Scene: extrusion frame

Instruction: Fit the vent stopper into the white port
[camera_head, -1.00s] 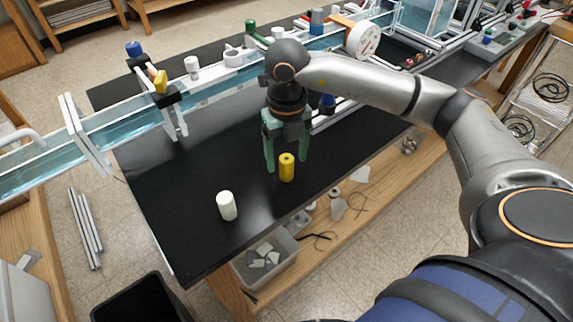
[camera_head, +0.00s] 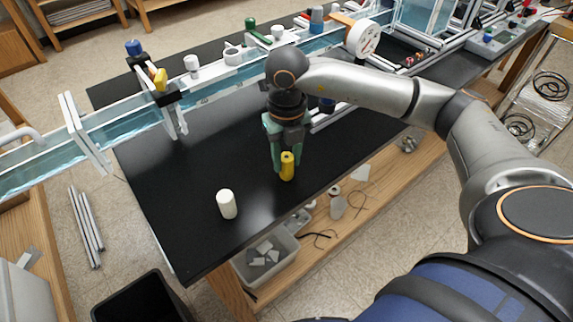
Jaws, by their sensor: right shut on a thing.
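A yellow cylinder (camera_head: 287,172), which may be the vent stopper, stands upright on the black bench top near its front edge. My right gripper (camera_head: 285,162) points down and is shut on it, with green fingers close around its upper part. A white cylinder (camera_head: 227,204) stands apart on the bench to the left. White fittings sit along the clear channel behind, one upright (camera_head: 191,64) and one with a ring-like top (camera_head: 232,54). I cannot tell which white part is the port. My left gripper is not in view.
The clear water channel (camera_head: 120,120) crosses the back of the black bench top (camera_head: 170,200). A yellow-and-black clamp (camera_head: 160,82), a blue knob (camera_head: 133,47) and a round gauge (camera_head: 363,39) are along it. The bench between the channel and the cylinders is clear.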

